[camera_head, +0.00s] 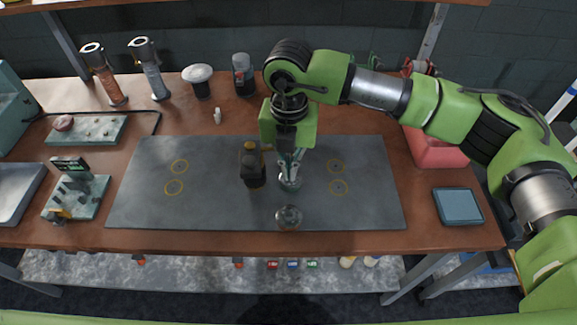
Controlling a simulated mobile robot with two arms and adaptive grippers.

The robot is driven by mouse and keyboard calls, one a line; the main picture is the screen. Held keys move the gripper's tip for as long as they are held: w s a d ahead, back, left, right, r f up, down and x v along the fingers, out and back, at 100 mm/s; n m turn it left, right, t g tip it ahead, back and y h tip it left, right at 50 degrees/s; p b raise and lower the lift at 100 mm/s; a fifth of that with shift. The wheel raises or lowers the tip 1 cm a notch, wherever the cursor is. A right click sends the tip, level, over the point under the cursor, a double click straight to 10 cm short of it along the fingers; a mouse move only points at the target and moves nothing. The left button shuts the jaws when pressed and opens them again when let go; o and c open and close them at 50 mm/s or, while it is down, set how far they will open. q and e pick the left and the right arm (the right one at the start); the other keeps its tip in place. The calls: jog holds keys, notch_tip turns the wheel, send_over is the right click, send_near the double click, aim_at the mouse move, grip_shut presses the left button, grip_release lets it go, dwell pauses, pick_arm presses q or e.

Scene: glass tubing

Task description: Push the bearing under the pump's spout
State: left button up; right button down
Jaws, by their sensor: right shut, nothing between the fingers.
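A dark pump (252,168) with a brass-coloured top stands upright on the grey mat (220,210). A round, shiny grey piece, which looks like the bearing (289,217), lies near the mat's front edge, to the right of the pump and in front of it. My right gripper (290,176) points down just right of the pump, behind the bearing in the picture. It is shut and empty. A small round greenish piece shows at its fingertips; I cannot tell what it is. The spout's direction is hard to make out. My left gripper is not in view.
Yellow rings (174,187) mark the mat on both sides. Bottles and jars (243,75) stand along the back. A small instrument (75,190) stands at the left, a red bin (437,150) and a blue box (458,206) at the right. The mat's left part is clear.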

aim_at(290, 185)
jog(key=f, duration=0.1)
jog(key=f+p, duration=0.1)
jog(key=f, duration=0.2)
jog(key=shift+s+f, duration=0.3)
jog(key=shift+f, duration=0.05)
notch_tip(290, 185, down, 2)
jog(key=shift+w+f+p, duration=0.15)
jog(key=shift+f+p, duration=0.05)
jog(key=shift+p, duration=0.25)
jog(key=shift+f, duration=0.65)
jog(key=shift+w, duration=0.15)
jog(key=shift+w+f+b, duration=0.15)
jog(key=shift+w+b, duration=0.05)
jog(key=shift+b, duration=0.3)
jog(key=shift+w+d+b, duration=0.1)
jog(key=shift+w+b, duration=0.55)
jog(key=shift+b, duration=0.05)
jog(key=shift+w, duration=0.15)
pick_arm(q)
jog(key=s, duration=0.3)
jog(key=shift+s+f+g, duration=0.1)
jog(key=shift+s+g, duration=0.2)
pick_arm(e)
jog(key=shift+r, duration=0.2)
jog(key=shift+r, duration=0.1)
